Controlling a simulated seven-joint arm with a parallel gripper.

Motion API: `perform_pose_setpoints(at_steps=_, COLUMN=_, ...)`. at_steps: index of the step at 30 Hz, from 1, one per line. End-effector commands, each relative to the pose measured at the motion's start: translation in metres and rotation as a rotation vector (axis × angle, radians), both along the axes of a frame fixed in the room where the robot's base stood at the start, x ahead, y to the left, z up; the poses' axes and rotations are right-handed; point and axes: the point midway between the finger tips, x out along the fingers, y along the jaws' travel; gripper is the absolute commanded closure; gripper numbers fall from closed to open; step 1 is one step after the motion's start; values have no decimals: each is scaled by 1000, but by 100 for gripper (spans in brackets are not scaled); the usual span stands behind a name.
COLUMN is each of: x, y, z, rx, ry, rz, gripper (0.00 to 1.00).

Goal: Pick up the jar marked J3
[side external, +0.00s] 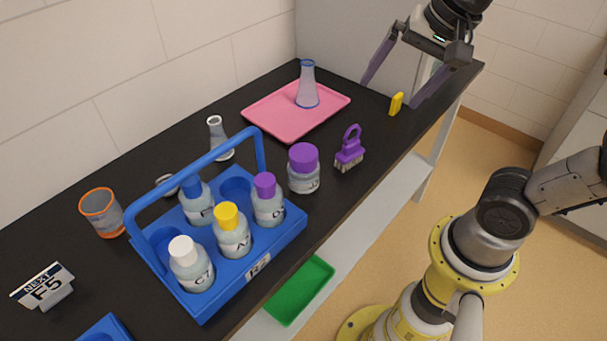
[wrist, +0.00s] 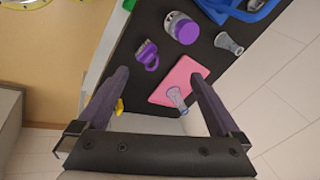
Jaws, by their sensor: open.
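A wide clear jar with a purple lid (side external: 303,171) stands upright on the black bench, just right of the blue bottle carrier. Its marking cannot be read, so I cannot confirm that it is J3. In the wrist view the same jar (wrist: 182,28) shows near the top, lid towards me, beyond my fingertips. My gripper (side external: 390,94) is open and empty above the far right end of the bench, well away from the jar. In the wrist view its two fingers (wrist: 158,73) are wide apart, with nothing between them.
The blue carrier (side external: 217,288) holds several capped bottles under a tall handle. A purple brush (side external: 350,150) lies close right of the jar. A pink tray (side external: 270,122) bears a flask (side external: 307,88). A yellow object (side external: 396,104) lies near my gripper.

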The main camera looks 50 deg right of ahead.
Motion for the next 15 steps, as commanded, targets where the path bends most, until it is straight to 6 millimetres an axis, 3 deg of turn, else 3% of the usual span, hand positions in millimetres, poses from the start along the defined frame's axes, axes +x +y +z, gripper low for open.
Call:
perform_pose_setpoints(at_steps=5, x=66, y=17, z=-9, rx=125, ry=139, rz=-331, gripper=0)
perform_pose_setpoints(at_steps=9, x=111, y=34, z=-34, rx=153, ry=239, rz=-500, gripper=0)
perform_pose_setpoints(at_steps=15, x=145, y=54, z=-78, rx=116, ry=346, rz=-519, gripper=0)
